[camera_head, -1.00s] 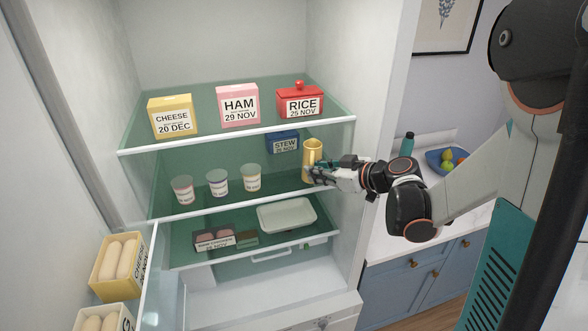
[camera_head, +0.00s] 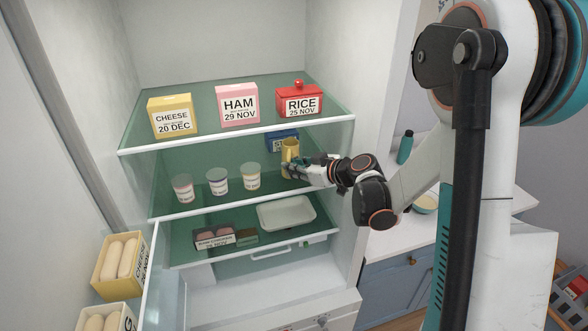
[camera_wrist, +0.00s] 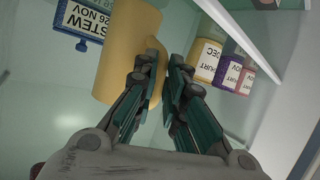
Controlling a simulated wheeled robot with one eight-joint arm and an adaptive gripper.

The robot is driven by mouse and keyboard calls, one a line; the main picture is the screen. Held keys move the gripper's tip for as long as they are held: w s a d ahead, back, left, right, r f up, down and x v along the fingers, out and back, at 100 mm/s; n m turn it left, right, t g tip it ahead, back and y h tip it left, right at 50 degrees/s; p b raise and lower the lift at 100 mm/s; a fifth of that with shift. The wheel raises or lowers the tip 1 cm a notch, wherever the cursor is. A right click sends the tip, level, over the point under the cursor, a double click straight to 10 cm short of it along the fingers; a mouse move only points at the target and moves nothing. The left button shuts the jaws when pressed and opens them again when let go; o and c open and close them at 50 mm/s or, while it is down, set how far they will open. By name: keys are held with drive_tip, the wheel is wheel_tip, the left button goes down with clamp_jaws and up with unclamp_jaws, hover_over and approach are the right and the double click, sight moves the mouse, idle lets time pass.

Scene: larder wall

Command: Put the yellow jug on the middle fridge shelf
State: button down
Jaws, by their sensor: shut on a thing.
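The yellow jug (camera_head: 289,153) is upright at the middle fridge shelf (camera_head: 220,206), toward its right side. My gripper (camera_head: 290,170) reaches in from the right and is shut on the jug. In the wrist view the yellow jug (camera_wrist: 128,50) stands beyond my gripper (camera_wrist: 163,75), whose fingers close at its handle side. I cannot tell whether the jug's base touches the shelf glass, as the fingers hide part of it.
Several yogurt cups (camera_head: 217,181) stand left of the jug. The blue stew box (camera_head: 280,138) is behind it, partly hidden. The upper shelf (camera_head: 235,133) is close above, with cheese, ham and rice boxes. A white tray (camera_head: 286,212) lies on the shelf below.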

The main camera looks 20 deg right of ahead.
drive_tip(key=shift+f, duration=0.25)
drive_tip(key=c, duration=1.7)
unclamp_jaws()
drive_tip(key=shift+o, duration=0.2)
drive_tip(key=shift+r, duration=0.1)
drive_tip(key=shift+s+d+r, duration=0.1)
drive_tip(key=shift+s, duration=0.05)
drive_tip(key=v, duration=1.1)
drive_tip(key=shift+s, duration=0.3)
drive_tip(key=shift+r, duration=0.1)
